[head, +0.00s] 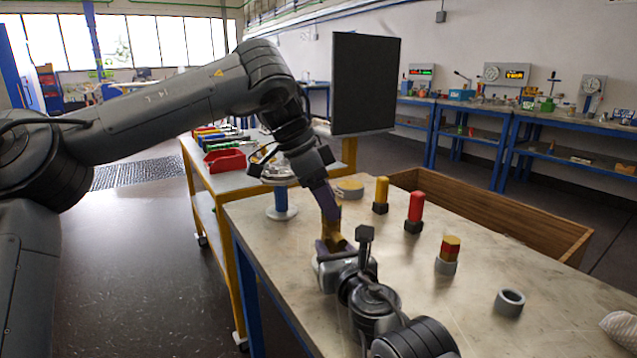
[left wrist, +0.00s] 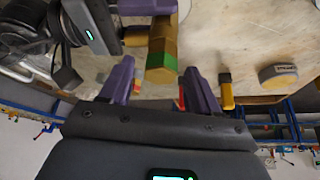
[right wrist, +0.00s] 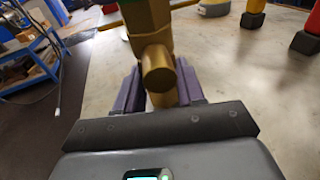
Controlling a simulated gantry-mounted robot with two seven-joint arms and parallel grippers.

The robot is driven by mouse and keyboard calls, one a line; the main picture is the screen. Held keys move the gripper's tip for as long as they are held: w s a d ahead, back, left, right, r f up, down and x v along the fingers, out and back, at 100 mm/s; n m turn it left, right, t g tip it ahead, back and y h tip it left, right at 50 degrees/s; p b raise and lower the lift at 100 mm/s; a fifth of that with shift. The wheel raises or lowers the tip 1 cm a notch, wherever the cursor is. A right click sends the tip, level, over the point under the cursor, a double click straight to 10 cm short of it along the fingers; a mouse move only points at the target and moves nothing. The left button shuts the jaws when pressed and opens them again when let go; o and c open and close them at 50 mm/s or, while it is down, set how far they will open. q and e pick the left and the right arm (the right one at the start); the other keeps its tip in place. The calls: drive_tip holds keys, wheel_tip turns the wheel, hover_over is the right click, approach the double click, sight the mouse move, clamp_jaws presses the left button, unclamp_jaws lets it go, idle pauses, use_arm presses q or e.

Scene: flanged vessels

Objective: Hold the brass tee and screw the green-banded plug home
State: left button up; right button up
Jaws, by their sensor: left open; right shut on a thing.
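The brass tee (right wrist: 158,68) is gripped between the purple fingers of my right gripper (right wrist: 158,88), above the table; in the head view it is mostly hidden by the grippers. The green-banded plug (left wrist: 161,68), a brass hexagonal piece with a green band at its near end, is in line with the tee (left wrist: 162,28) in the left wrist view. It looks seated on the tee, but how deep I cannot tell. My left gripper (left wrist: 160,75) is open, its fingers on either side of the plug with gaps visible. In the head view it (head: 330,210) points down at my right gripper (head: 332,246).
On the table stand a yellow cylinder (head: 381,190), a red cylinder (head: 416,206), a red-banded brass piece in a grey holder (head: 446,267), a grey ring (head: 510,303) and a blue post (head: 281,198). A wooden crate (head: 500,213) lies behind.

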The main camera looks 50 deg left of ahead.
use_arm(q)
drive_tip(key=shift+x, duration=1.1)
clamp_jaws()
drive_tip(key=m+g+h, duration=0.1)
drive_tip(key=m, duration=0.3)
drive_tip(key=shift+f, duration=0.1)
drive_tip(key=m+g+h, duration=0.1)
drive_tip(key=m, duration=0.2)
drive_tip(key=shift+w+d, duration=0.1)
drive_tip(key=shift+w, duration=0.05)
drive_tip(key=shift+o, duration=0.8)
unclamp_jaws()
